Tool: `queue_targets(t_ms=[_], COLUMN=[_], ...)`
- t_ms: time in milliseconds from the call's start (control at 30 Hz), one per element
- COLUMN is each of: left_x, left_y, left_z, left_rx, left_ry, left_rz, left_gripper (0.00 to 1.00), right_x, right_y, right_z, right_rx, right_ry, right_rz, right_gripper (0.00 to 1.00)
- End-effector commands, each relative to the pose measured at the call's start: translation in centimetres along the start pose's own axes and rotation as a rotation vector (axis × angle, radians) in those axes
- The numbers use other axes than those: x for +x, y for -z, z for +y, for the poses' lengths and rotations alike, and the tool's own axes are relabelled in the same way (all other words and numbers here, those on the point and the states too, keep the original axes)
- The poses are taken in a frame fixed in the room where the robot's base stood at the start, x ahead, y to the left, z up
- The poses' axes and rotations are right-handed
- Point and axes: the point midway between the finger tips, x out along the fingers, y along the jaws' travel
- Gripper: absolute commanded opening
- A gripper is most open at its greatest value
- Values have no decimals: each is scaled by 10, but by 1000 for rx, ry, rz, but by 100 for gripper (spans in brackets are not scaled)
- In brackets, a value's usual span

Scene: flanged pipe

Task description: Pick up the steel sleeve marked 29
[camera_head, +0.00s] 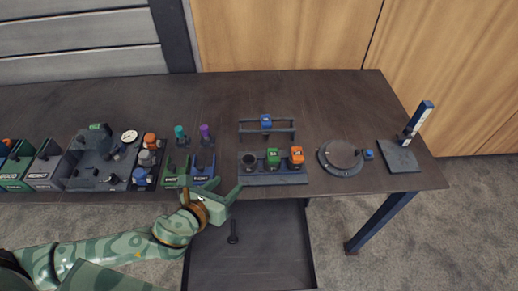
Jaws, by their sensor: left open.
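I cannot read a 29 on any part at this size, so I cannot tell which one is the steel sleeve. A dark rack (274,180) on the table holds a dark grey round part (249,160), a green part (273,157) and an orange part (297,154). A blue part (266,120) sits on a raised rail behind the rack. A grey part (147,158) stands in a narrow tray at the left. My left gripper (225,187) is open and empty at the table's front edge, left of the rack. My right gripper is out of view.
Green and blue forked holders (202,170) stand just behind my left gripper. An open drawer (262,255) with a small dark tool (233,233) lies below the edge. A round dark plate (341,157) and a post stand (400,156) are at the right. The table's back strip is clear.

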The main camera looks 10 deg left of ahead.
Motion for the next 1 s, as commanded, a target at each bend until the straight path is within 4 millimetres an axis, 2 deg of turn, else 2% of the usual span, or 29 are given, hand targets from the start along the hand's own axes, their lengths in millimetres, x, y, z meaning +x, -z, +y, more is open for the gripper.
queue_targets(t_ms=[100,267,367,600,700,867,1000], left_x=[0,11,32,90,104,116,138], left_y=[0,0,0,1,1,0,3], left_z=[4,5,6,7,7,8,10], left_rx=[93,143,143,140,140,140,139], left_ry=[-18,-24,-24,-23,-23,-22,-22], left_rz=[-4,-4,-7,-4,-3,-3,-3], left_gripper=[52,52,52,52,52,52,52], right_x=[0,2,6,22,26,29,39], right_y=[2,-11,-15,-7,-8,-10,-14], right_z=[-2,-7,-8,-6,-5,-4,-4], right_rx=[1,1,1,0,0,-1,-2], right_ry=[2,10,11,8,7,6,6], right_rz=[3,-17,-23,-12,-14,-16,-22], right_gripper=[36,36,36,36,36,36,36])
